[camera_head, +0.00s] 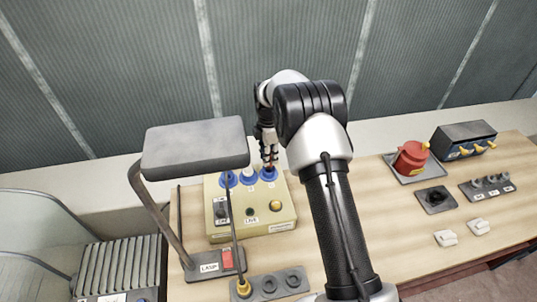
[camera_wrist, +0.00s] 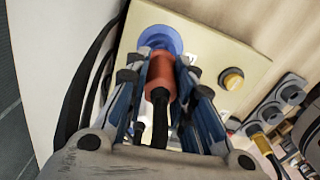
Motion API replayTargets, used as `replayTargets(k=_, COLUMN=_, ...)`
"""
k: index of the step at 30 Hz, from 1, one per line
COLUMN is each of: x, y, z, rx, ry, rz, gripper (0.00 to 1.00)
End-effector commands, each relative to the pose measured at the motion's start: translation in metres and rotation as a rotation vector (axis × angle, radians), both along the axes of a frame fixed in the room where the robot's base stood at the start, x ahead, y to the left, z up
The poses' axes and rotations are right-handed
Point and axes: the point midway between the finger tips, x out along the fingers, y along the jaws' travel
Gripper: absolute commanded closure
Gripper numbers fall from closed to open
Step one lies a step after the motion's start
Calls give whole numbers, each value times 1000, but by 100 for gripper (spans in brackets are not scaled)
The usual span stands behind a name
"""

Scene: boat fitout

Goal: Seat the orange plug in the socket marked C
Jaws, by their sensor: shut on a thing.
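The orange plug (camera_wrist: 161,70) is between my gripper's fingers in the wrist view, its black cable running back toward the wrist. Its far end overlaps a blue socket ring (camera_wrist: 161,39); I cannot tell how deep it sits. In the head view my gripper (camera_head: 269,160) points down over the rightmost of several blue sockets (camera_head: 268,174) on a beige box (camera_head: 285,213). Only a trace of orange shows there, the rest hidden by the fingers. The letters by the sockets are too small to read surely, so I cannot confirm which is C.
A lamp (camera_head: 195,147) with a wide grey head stands left of the box. A grey outlet strip (camera_head: 270,283) with a yellow plug (camera_head: 243,288) is in front. A red switch (camera_head: 411,158) and a black box with yellow levers (camera_head: 463,139) stand to the right.

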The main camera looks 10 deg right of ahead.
Motion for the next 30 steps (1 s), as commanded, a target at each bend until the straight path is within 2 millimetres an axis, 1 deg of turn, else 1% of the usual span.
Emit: replayTargets(k=30, x=0, y=0, z=-21, rx=0, ry=0, rz=0, gripper=100)
